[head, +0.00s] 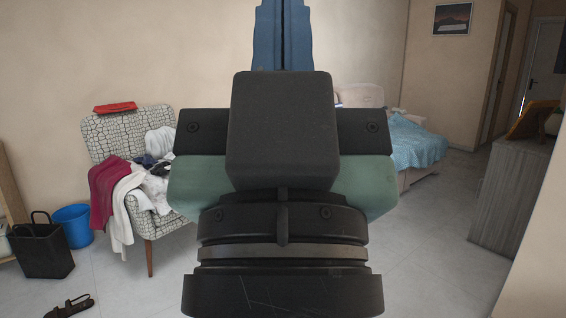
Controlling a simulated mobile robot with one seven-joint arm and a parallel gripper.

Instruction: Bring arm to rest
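My gripper (283,30) is close in front of the head camera, in the middle of the view, and points up. Its black and green body fills the centre. Its two blue fingers stand side by side at the top with only a narrow dark line between them, so it looks shut. Nothing shows held in it, though the finger ends run to the top edge. My gripper and wrist hide the middle of the room.
A patterned armchair (104,136) at left holds clothes (118,185) and a red folded item (115,107). A blue bin (73,227), black bag (41,248) and sandal (70,306) are nearby. At right are a pale sofa (360,95) with blue cloth (415,145) and a grey cabinet (508,195).

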